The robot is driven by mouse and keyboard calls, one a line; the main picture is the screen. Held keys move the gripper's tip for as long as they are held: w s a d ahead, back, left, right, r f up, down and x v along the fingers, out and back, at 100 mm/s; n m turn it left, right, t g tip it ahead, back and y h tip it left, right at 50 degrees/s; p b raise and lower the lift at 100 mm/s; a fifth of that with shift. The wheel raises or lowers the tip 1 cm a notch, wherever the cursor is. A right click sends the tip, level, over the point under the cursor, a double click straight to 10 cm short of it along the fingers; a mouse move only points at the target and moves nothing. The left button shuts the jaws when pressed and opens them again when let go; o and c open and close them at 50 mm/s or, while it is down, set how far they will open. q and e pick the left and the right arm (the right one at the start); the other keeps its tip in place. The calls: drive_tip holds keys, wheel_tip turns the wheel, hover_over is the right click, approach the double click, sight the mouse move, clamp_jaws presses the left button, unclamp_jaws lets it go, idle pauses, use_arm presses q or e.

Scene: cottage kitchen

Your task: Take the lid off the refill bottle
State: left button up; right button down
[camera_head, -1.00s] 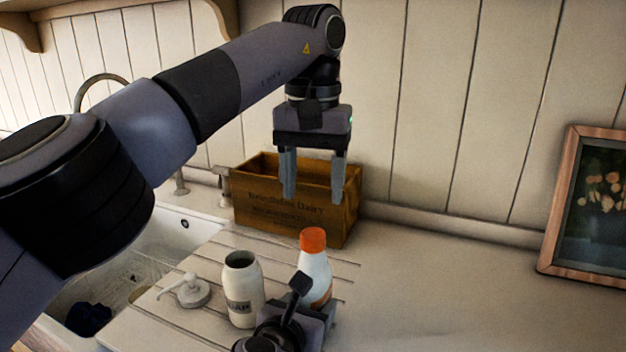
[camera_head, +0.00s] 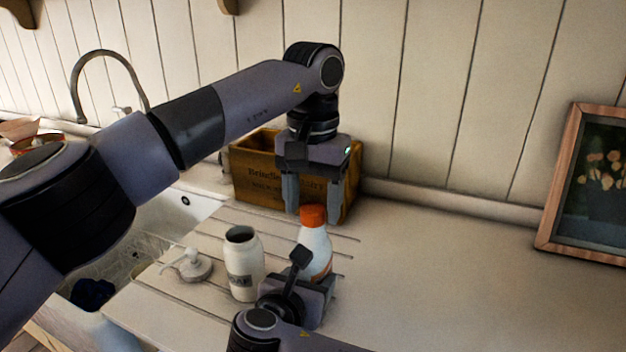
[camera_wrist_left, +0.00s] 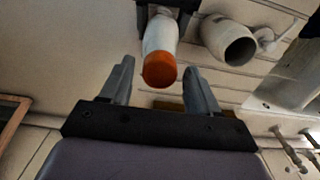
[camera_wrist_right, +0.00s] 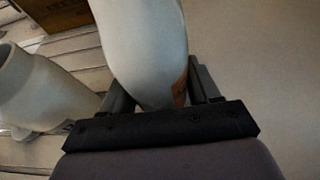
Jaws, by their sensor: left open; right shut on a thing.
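The refill bottle (camera_head: 316,243) is white with an orange lid (camera_head: 313,216) on its top, and stands upright on the ribbed draining area. My right gripper (camera_wrist_right: 155,100) is shut on the refill bottle's lower body; in the head view my right wrist hides part of it. My left gripper (camera_head: 318,205) is open, fingers pointing down, just above and around the level of the lid. In the left wrist view the lid (camera_wrist_left: 160,70) lies between and slightly beyond the fingertips, with gaps on both sides.
An open white soap jar (camera_head: 243,265) stands left of the bottle, and its pump top (camera_head: 188,265) lies farther left. A wooden crate (camera_head: 262,188) is behind. The sink (camera_head: 165,225) is at left, a picture frame (camera_head: 585,185) at right. The counter at right is clear.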

use_arm(q)
drive_tip(key=shift+f, duration=0.3)
